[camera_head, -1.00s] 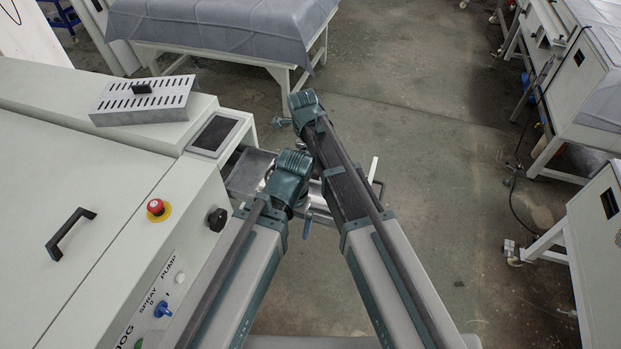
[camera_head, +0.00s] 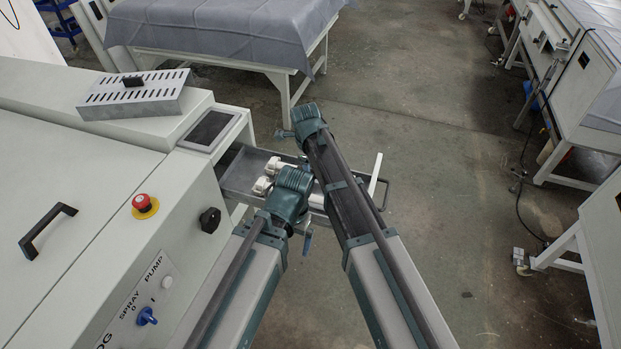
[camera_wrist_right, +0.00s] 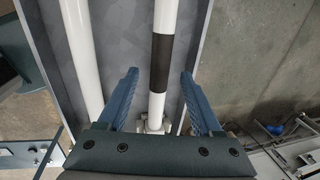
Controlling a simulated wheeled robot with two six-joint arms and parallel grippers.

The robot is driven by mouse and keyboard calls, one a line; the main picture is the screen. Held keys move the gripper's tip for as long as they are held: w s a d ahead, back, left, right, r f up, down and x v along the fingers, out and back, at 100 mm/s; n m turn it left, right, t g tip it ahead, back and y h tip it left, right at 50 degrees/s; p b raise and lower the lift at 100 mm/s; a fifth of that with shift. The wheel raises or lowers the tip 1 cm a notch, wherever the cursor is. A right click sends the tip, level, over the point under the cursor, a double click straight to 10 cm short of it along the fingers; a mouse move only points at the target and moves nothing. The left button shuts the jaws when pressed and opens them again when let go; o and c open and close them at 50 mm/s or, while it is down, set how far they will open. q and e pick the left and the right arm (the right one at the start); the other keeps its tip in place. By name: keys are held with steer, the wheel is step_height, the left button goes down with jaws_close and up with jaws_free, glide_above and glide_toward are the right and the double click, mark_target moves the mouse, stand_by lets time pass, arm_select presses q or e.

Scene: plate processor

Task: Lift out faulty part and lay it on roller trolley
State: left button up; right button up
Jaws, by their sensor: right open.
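In the right wrist view my right gripper (camera_wrist_right: 160,74) is open. A white tube (camera_wrist_right: 166,16) with a black band (camera_wrist_right: 161,62) runs lengthwise between its two blue fingers, with a gap showing on each side. A plain white tube (camera_wrist_right: 82,45) lies to the left. Both are over a grey metal tray (camera_wrist_right: 122,40). In the head view the tray (camera_head: 238,172) sticks out beside the machine, with white fittings (camera_head: 266,178) in it. My arms cover much of it. The left gripper's fingers are not seen. I cannot tell which part is faulty or make out the roller trolley.
The machine (camera_head: 75,200) with a red button (camera_head: 142,202) and a black knob (camera_head: 210,220) stands close on the left. A slotted metal box (camera_head: 165,103) sits on top. A covered table (camera_head: 220,22) stands at the back.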

steer(key=f, duration=0.1)
steer(key=f+b, duration=0.1)
steer(key=shift+w+d+f+b, duration=0.1)
steer(key=shift+w+f+b, duration=0.15)
steer(key=shift+f+b, duration=0.05)
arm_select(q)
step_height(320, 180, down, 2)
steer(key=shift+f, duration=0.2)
arm_select(e)
steer(key=shift+r, duration=0.1)
jaws_close()
